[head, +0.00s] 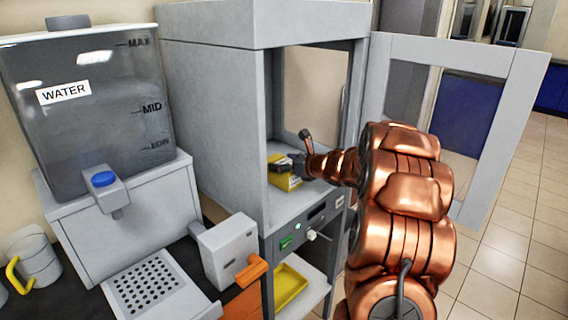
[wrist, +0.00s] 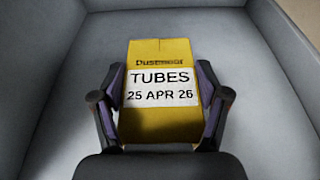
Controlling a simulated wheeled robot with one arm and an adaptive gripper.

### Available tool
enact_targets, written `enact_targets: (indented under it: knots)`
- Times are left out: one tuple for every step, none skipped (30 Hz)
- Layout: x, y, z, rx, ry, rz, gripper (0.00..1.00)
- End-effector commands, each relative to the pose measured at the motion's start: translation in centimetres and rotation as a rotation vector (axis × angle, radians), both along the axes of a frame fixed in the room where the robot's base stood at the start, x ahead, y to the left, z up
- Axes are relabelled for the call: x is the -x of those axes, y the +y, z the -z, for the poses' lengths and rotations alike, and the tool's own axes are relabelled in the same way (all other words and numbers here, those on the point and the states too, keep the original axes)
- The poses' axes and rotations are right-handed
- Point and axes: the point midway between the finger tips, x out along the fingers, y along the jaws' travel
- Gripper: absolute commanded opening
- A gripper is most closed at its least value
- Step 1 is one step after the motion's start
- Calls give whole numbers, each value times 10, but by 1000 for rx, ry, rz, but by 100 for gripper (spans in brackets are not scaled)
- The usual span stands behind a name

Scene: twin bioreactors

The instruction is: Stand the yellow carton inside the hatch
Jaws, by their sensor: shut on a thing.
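The yellow carton (wrist: 160,120) has a white label reading "TUBES 25 APR 26". In the wrist view my gripper (wrist: 160,108) is shut on it, one finger against each side. In the head view the carton (head: 284,180) is inside the grey hatch (head: 212,110), near its floor. My gripper (head: 290,164) reaches in from the right and covers part of the carton. I cannot tell whether the carton's base touches the floor. The hatch door (head: 528,95) stands wide open to the right.
A water tank (head: 85,130) on a dispenser stands at the left, with a mug (head: 35,258) beside it. A grey box with an orange handle (head: 230,250) is in front of the hatch. A yellow tray (head: 290,285) lies below. Tiled floor is open at the right.

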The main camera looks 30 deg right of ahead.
Motion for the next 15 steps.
enact_targets:
  knots:
    - [0,0,2,0,-1,1,27]
    - [0,0,2,0,-1,1,27]
    - [0,0,2,0,0,1,75]
    - [0,0,1,0,0,1,78]
    - [0,0,1,0,0,0,82]
    - [0,0,1,0,0,0,86]
    - [0,0,1,0,0,0,89]
    - [0,0,1,0,0,0,92]
    - [0,0,1,0,0,0,96]
    - [0,0,1,0,0,0,99]
    - [0,0,1,0,0,0,99]
    - [0,0,1,-1,0,0,99]
    - [0,0,1,-1,0,0,99]
    - [0,0,1,-1,0,0,99]
    - [0,0,1,-1,0,0,99]
